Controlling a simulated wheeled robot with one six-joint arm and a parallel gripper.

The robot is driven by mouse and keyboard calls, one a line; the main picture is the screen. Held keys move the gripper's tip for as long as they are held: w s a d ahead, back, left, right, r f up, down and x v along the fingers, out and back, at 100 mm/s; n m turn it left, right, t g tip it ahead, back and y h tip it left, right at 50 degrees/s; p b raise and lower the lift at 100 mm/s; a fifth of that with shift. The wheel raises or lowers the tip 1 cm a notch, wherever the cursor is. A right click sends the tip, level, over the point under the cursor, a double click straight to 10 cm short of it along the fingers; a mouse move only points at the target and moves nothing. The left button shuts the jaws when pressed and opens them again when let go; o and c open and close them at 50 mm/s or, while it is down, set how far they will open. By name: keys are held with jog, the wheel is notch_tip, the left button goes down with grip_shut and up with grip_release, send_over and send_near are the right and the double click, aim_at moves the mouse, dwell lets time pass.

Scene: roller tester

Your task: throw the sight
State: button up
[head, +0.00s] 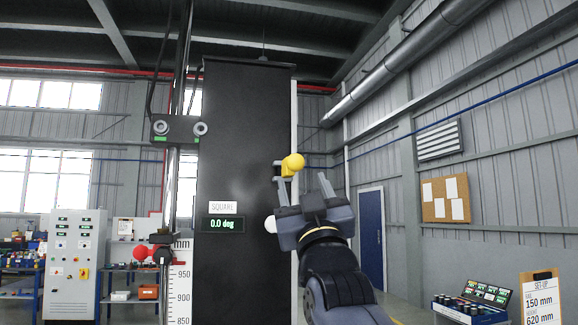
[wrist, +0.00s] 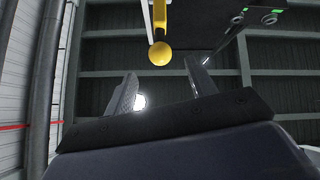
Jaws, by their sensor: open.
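A yellow ball knob (head: 292,164) on a short yellow arm sits at the right edge of the tall dark panel (head: 245,120). My gripper (head: 303,187) is just below it, fingers pointing up. In the wrist view the yellow knob (wrist: 160,54) lies beyond and between the tips of my open gripper (wrist: 162,82), with a gap still showing. Nothing is held. A small display (head: 222,224) under a "SQUARE" label reads 0.0 deg. I cannot tell for sure which part is the sight.
A white ball (head: 270,225) is left of my gripper, low on the panel. A carriage with two round rollers (head: 180,128) and a red ball (head: 140,253) are at the left by a millimetre scale (head: 181,290). A control cabinet (head: 74,265) stands far left; a set-up sign (head: 541,298) right.

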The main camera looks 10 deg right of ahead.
aim_at(296, 165)
jog(key=p+x, duration=0.5)
jog(key=x, duration=0.4)
jog(key=shift+w+r, duration=0.2)
jog(key=shift+w, duration=0.05)
jog(key=shift+c, duration=0.3)
grip_shut()
